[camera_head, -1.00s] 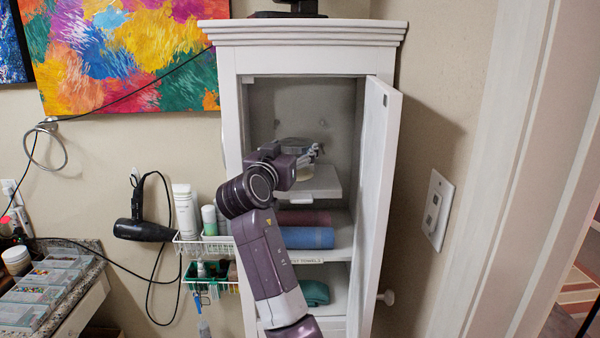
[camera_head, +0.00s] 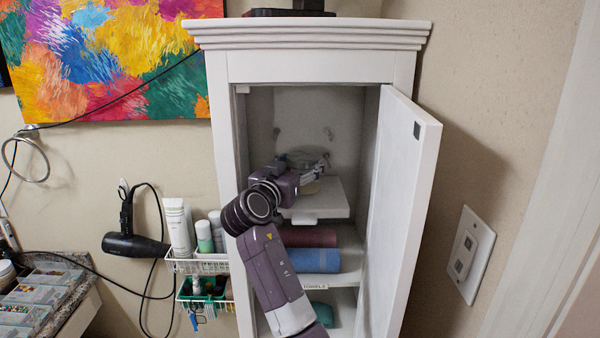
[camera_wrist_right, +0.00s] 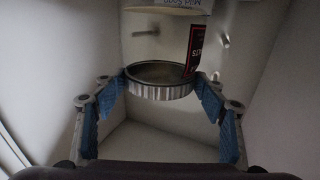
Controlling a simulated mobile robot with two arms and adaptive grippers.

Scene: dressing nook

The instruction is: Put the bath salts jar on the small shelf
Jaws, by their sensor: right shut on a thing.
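My right gripper (camera_head: 316,169) is inside the upper part of the open white cabinet, over the small white shelf (camera_head: 325,203). It is shut on the bath salts jar (camera_head: 303,158), which looks like clear glass and is largely hidden by the gripper. In the right wrist view the jar (camera_wrist_right: 160,91) shows a ridged silver rim between the blue finger pads, with a black and red label behind it. I cannot tell whether the jar's base touches the shelf. My left gripper is not in view.
The cabinet door (camera_head: 408,190) stands open on the right. Below the small shelf lie a dark red rolled towel (camera_head: 309,237) and a blue one (camera_head: 314,260). A wire rack (camera_head: 197,264) with bottles and a hair dryer (camera_head: 134,245) hang at left.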

